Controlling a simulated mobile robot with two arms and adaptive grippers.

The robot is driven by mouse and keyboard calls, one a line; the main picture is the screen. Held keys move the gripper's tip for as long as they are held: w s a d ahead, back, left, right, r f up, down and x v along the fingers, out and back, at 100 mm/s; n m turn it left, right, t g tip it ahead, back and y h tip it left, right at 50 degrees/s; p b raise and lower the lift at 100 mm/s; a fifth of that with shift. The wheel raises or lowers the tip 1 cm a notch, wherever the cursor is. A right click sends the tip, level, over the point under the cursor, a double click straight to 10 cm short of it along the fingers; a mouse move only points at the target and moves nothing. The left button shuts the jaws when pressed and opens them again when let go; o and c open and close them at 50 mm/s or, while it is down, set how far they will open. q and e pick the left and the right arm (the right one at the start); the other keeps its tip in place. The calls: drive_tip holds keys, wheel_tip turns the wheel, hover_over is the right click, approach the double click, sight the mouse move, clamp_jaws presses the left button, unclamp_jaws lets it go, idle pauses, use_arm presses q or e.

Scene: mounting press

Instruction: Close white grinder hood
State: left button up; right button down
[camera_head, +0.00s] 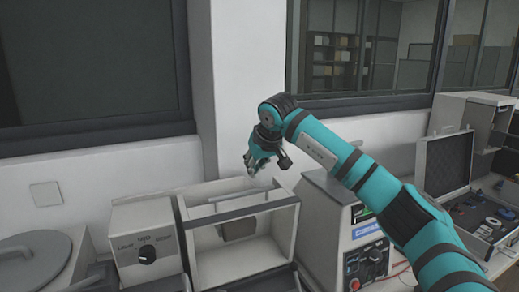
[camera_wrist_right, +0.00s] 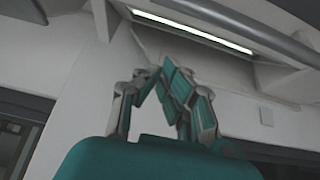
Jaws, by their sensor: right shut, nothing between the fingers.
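The white grinder (camera_head: 200,222) stands in the lower middle of the head view, a box-like housing with a grey bar (camera_head: 238,207) across its upper part. Its inside is exposed, with a brownish-grey block in it, so the hood looks open. I cannot clearly tell the hood's edges from the housing. My right gripper (camera_head: 252,168) is above the back of the housing, apart from it, empty and pointing down-left. In the right wrist view its teal fingers (camera_wrist_right: 160,72) come together, shut. The grinder does not clearly show there. My left gripper is not in view.
A control box with a dial (camera_head: 147,247) stands left of the grinder, and a round-lidded machine (camera_head: 30,258) at far left. A white machine with a screen and knobs (camera_head: 335,222) stands close on the right. An open case (camera_head: 447,165) lies beyond. The wall is behind.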

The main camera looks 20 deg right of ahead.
sight(262, 197)
drive_tip(key=s, duration=0.4)
drive_tip(key=shift+d+f+p, duration=0.15)
drive_tip(key=shift+f+p, duration=0.05)
drive_tip(key=shift+p, duration=0.2)
drive_tip(key=shift+w+f, duration=0.1)
